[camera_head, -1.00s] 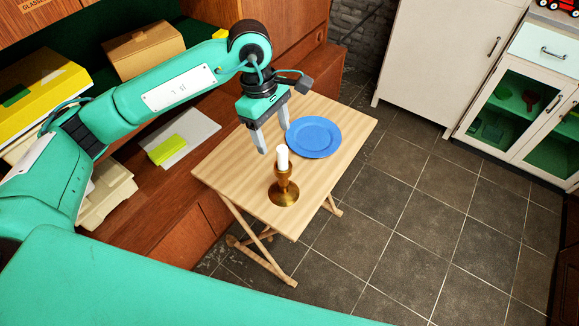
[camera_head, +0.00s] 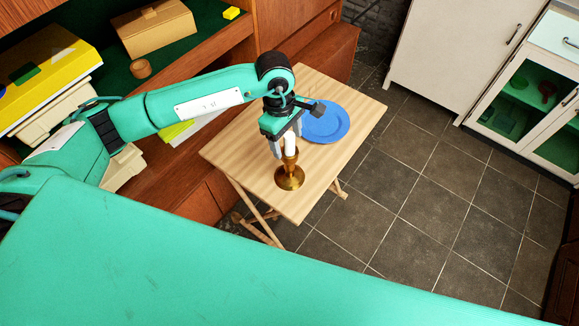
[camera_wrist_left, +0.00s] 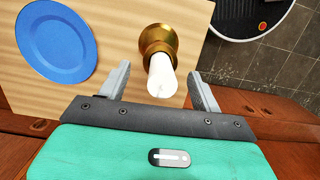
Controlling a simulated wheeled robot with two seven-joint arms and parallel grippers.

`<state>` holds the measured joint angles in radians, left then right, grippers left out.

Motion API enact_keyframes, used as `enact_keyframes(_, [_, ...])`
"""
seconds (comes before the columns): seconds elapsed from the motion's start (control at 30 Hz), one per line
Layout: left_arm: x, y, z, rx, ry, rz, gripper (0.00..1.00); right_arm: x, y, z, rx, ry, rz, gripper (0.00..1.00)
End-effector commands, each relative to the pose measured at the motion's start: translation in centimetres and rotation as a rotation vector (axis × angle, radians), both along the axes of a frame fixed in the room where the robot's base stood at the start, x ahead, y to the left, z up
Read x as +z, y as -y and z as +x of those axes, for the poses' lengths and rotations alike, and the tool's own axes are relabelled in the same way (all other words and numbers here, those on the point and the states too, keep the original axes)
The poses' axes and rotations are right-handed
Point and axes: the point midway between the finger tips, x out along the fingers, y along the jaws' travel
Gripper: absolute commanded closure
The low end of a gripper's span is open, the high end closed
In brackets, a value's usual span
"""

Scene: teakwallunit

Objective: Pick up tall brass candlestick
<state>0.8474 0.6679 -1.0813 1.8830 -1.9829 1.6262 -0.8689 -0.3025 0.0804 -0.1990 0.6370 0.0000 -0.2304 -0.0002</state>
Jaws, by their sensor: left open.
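The brass candlestick (camera_head: 290,178) stands upright on a small folding wooden table (camera_head: 240,150), with a white candle (camera_head: 291,144) in its top. My left gripper (camera_head: 287,148) is open, pointing down at the candle's height. In the left wrist view, the white candle (camera_wrist_left: 162,76) shows between the two spread fingers of the left gripper (camera_wrist_left: 158,88), with the candlestick's brass (camera_wrist_left: 157,40) beyond it. I cannot tell whether a finger touches the candle. My right gripper is not in view.
A blue plate (camera_head: 325,122) lies on the table close behind the candlestick. A wooden wall unit with a cardboard box (camera_head: 153,28) and a yellow item (camera_head: 45,65) stands left and behind. White cabinets (camera_head: 440,50) stand at the right. The tiled floor between is clear.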

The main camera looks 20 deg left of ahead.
Motion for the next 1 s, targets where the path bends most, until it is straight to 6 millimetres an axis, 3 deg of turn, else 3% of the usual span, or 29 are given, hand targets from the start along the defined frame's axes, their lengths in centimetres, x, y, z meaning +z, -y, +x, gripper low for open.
enact_keyframes(0.1, [-1.5, 0.3, -0.2, 0.0, -0.005, 0.0, 0.35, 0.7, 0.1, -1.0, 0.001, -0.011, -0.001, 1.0])
enact_keyframes(0.2, [-2.5, 0.4, -0.2, 0.0, -0.002, 0.0, 0.35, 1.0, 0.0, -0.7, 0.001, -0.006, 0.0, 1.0])
enact_keyframes(0.47, [-3.0, 0.5, -0.2, 0.0, 0.0, -0.001, 0.35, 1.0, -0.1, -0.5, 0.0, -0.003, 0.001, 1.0])
enact_keyframes(0.57, [-3.0, 0.5, -0.2, 0.0, 0.0, -0.001, 0.5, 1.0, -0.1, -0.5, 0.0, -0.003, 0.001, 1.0])
enact_keyframes(0.8, [-3.0, 0.5, -0.2, 0.0, 0.0, -0.001, 0.97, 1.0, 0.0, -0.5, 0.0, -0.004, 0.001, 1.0])
enact_keyframes(1.0, [-2.9, 0.5, -0.2, -0.001, 0.001, -0.001, 1.0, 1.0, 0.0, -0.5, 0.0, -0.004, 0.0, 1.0])
